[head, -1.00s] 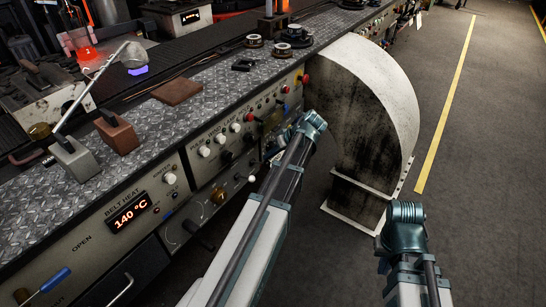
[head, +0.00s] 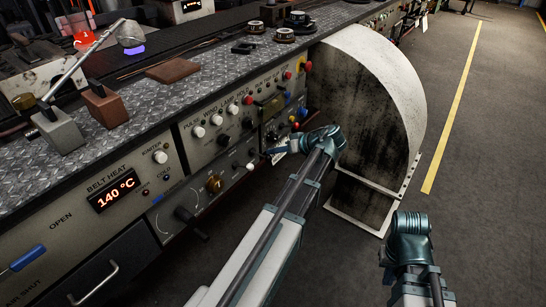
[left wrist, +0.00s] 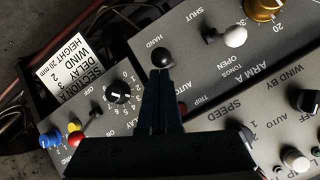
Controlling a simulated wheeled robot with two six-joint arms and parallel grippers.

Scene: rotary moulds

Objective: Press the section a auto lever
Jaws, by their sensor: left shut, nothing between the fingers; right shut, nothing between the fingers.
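The auto lever of section A shows in the left wrist view as a black ball knob (left wrist: 163,57) between the words HAND and AUTO, upside down in the picture. My left gripper (left wrist: 164,73) is shut and empty. Its fingertips overlap the lower edge of the knob in that view; I cannot tell whether they touch it. The lever's stem is hidden behind the fingers. In the head view my left gripper (head: 272,153) points left at the console's low front panel. My right gripper (head: 410,225) hangs over the floor at the lower right, its fingers hidden.
A SECTION A card (left wrist: 75,75), delay dial (left wrist: 121,94), red knob (left wrist: 76,138) and grey-white arm knob (left wrist: 235,37) surround the lever. The big curved housing (head: 400,90) stands right of my left wrist. The floor (head: 480,210) at right is clear.

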